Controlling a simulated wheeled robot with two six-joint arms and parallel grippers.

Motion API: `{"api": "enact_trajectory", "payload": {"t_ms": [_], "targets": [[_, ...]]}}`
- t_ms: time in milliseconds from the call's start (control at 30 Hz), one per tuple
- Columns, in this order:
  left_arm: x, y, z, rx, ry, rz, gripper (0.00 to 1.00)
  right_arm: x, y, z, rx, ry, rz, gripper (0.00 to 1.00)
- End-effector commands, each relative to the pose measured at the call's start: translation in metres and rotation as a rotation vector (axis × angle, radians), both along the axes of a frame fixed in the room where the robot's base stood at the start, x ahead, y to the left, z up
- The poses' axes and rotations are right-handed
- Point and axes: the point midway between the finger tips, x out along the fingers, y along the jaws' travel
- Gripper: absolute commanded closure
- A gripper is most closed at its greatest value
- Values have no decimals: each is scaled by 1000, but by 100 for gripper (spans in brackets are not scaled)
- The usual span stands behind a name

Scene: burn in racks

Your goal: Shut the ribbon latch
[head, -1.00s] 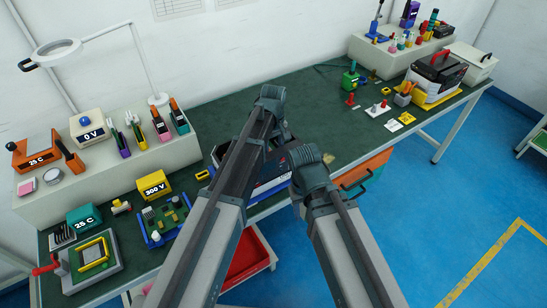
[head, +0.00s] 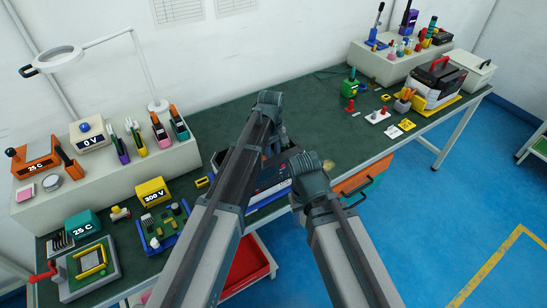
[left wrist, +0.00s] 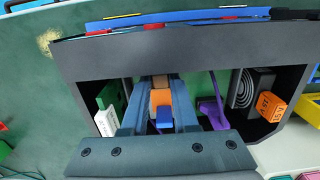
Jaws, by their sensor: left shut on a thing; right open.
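An open dark chassis (head: 270,180) sits at the bench's front edge, mostly behind my arms. In the left wrist view, its dark wall (left wrist: 160,52) frames the inside. My left gripper (left wrist: 160,98) reaches into it, its two fingers closed around a small orange block (left wrist: 160,101). A blue piece (left wrist: 164,118) shows just below the block, between the fingers. I cannot tell which part is the ribbon latch. In the head view my left fingertips are hidden by my arm. My right gripper (head: 308,172) is by the chassis's right side, open, its fingertips mostly hidden.
Inside the chassis are a purple part (left wrist: 212,113), a white block (left wrist: 108,121) and an orange labelled block (left wrist: 270,106). On the bench, a yellow 300 V box (head: 151,191) and a green board stand left. An orange drawer (head: 360,182) hangs right.

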Motion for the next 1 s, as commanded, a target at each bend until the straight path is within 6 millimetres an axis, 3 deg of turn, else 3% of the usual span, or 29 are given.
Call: {"api": "enact_trajectory", "payload": {"t_ms": [100,333,767,800,933,1000], "targets": [[14,6,-2,-85,120,5,100,0,0,-6,0,0,0,50],[20,12,-5,-226,312,2,100,0,0,-25,0,0,0,50],[17,13,-1,-261,360,-1,100,0,0,-27,0,0,0,50],[17,13,-1,-260,360,-1,67,0,0,-27,0,0,0,50],[17,13,-1,-260,360,-1,44,0,0,-27,0,0,0,50],[17,13,-1,-260,360,-1,43,0,0,-27,0,0,0,50]]}}
